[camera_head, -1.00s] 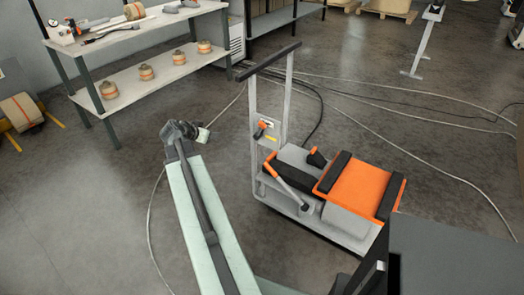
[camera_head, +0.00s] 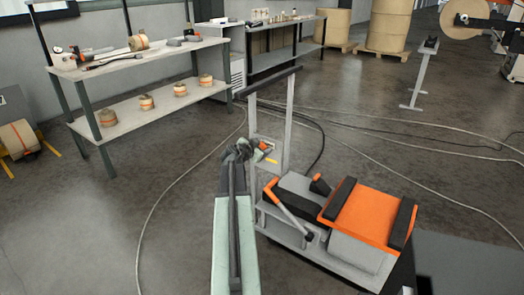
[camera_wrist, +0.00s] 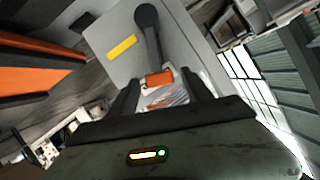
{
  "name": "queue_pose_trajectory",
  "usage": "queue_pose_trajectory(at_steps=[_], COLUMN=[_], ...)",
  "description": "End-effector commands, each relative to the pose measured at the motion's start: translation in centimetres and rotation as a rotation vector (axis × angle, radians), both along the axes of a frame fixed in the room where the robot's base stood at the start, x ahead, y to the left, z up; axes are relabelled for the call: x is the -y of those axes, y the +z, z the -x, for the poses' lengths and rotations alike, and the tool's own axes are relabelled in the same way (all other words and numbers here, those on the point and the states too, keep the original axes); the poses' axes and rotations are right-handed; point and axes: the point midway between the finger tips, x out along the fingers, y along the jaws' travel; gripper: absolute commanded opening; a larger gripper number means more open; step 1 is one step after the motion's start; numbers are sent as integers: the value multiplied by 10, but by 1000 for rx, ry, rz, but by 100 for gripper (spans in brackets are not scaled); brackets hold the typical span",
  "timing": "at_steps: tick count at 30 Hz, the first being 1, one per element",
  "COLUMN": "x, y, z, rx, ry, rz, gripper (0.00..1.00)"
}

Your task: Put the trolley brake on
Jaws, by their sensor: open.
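The trolley (camera_head: 364,214) has an orange and black deck, a grey base and an upright push frame. On the frame's grey panel is a lever with an orange end (camera_head: 264,146), partly hidden by my arm. In the wrist view the lever (camera_wrist: 147,18) has a dark round hub, a dark arm and an orange end (camera_wrist: 160,79). My gripper (camera_wrist: 158,88) is open, its dark fingers on either side of the orange end. I cannot tell whether they touch it. In the head view my gripper (camera_head: 246,148) is at the panel's left.
A yellow label (camera_wrist: 121,47) is on the panel beside the lever. A two-level workbench (camera_head: 150,100) with tape rolls stands at the back left. Cables (camera_head: 410,135) run over the floor behind the trolley.

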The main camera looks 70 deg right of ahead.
Motion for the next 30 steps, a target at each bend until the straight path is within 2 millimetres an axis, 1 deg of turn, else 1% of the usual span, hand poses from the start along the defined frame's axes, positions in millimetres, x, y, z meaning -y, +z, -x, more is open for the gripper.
queue_pose_trajectory(at_steps=[1, 2, 8, 9, 11, 12, 14, 15, 30], x=[7, 8, 9, 9, 9, 9, 9, 9, 9], y=[-4, -4, -3, -3, -3, -3, -3, -3, -3], z=[0, 0, 1, 1, 1, 1, 1, 1, 2], rx=[0, 0, 0, 0, 0, 0, 0, 0, 0], ry=[0, 0, 1, 1, 1, 0, 0, 0, 0], rz=[0, 0, 0, 0, 0, 0, 0, 0, 0], gripper=[58, 58, 58, 55, 39, 28, 11, 0, 0])
